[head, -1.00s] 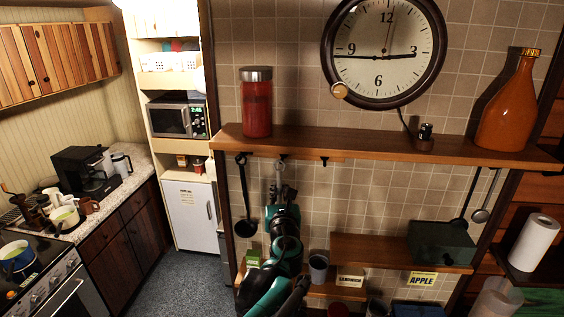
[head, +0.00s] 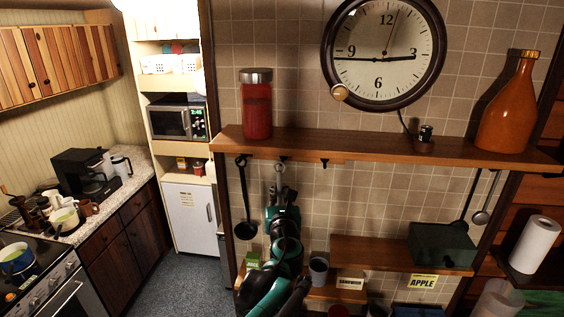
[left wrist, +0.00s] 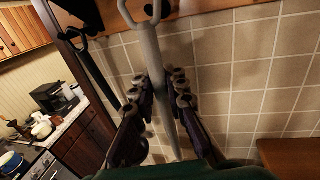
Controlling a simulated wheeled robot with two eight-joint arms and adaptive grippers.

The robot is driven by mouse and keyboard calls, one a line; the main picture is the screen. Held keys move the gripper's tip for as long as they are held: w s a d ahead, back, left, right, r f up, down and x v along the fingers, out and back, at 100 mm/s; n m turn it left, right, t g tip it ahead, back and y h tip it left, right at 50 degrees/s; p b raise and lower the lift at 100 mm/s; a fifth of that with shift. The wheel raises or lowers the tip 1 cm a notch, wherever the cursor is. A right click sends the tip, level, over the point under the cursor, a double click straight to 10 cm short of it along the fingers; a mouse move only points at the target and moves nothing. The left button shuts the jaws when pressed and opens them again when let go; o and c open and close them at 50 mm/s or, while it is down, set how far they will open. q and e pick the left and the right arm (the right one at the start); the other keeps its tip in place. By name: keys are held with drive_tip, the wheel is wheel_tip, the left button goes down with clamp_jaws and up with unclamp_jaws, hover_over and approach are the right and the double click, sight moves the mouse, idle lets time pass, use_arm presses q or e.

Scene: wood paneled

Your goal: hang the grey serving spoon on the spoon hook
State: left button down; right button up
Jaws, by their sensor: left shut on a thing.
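My left gripper (head: 283,192) is raised in front of the tiled wall, below the upper shelf. It is shut on the handle of the grey serving spoon (left wrist: 158,62), which stands nearly upright between the fingers (left wrist: 166,92). The looped top of the handle (head: 280,167) is just under the middle hook (head: 283,158) at the shelf's front edge. I cannot tell whether the loop touches the hook. The spoon's bowl is hidden behind my gripper and arm. My right gripper is not in view.
A black ladle (head: 245,200) hangs close on the left. Another hook (head: 324,161) to the right is empty. The upper shelf (head: 370,147) carries a red jar (head: 257,105) and an orange bottle (head: 507,105). A lower shelf (head: 375,252) holds a dark green box (head: 441,245).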

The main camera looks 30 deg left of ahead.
use_arm(q)
drive_tip(key=shift+w+a, duration=0.15)
drive_tip(key=shift+w, duration=0.15)
idle(0.4)
drive_tip(key=shift+w+a, duration=0.15)
drive_tip(key=shift+w, duration=0.15)
drive_tip(key=shift+b+x, duration=0.55)
drive_tip(key=shift+x, duration=0.35)
idle(0.4)
drive_tip(key=shift+w+f, duration=0.3)
drive_tip(key=shift+w+f+b, duration=0.1)
drive_tip(key=shift+w+b, duration=0.1)
drive_tip(key=shift+b, duration=0.2)
drive_tip(key=shift+w+a+f, duration=0.1)
drive_tip(key=shift+w+f, duration=0.1)
idle(0.8)
drive_tip(key=shift+f+b, duration=0.15)
drive_tip(key=shift+b, duration=0.25)
drive_tip(key=c, duration=1.4)
unclamp_jaws()
drive_tip(key=shift+c, duration=0.2)
